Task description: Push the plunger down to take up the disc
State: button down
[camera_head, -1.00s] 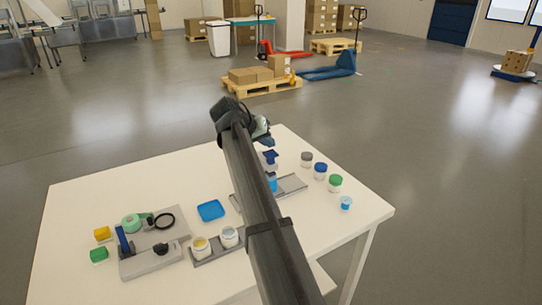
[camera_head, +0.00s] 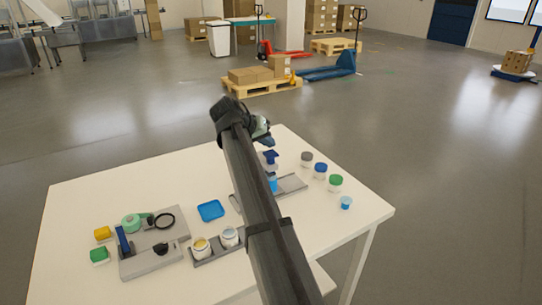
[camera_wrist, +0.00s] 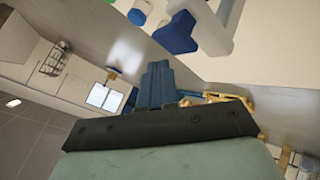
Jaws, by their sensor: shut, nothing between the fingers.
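My gripper (camera_head: 266,143) is at the end of the dark arm, above the far part of the white table. Its fingers (camera_wrist: 158,82) show blue-grey and together in the wrist view, with nothing between them. A dark blue piece (camera_head: 270,157), likely the plunger top, shows just below my gripper in the head view. A light blue part (camera_head: 272,184) is under it, on a grey base (camera_head: 292,185). I cannot tell whether the fingers touch the plunger. The arm hides much of this station, and I cannot make out the disc.
Jars with grey (camera_head: 306,158), blue (camera_head: 321,168) and green (camera_head: 335,180) lids stand to the right, with a light blue cup (camera_head: 346,203). Left are a blue tray (camera_head: 210,210), two open jars (camera_head: 202,247) and a grey tool board (camera_head: 150,262).

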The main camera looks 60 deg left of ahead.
jog(key=shift+f, duration=0.2)
jog(key=shift+f, duration=0.3)
jog(key=shift+f, duration=0.9)
dwell(1.6)
jog(key=shift+r, duration=1.35)
notch_tip(320, 180, up, 6)
dwell(0.5)
dwell(0.7)
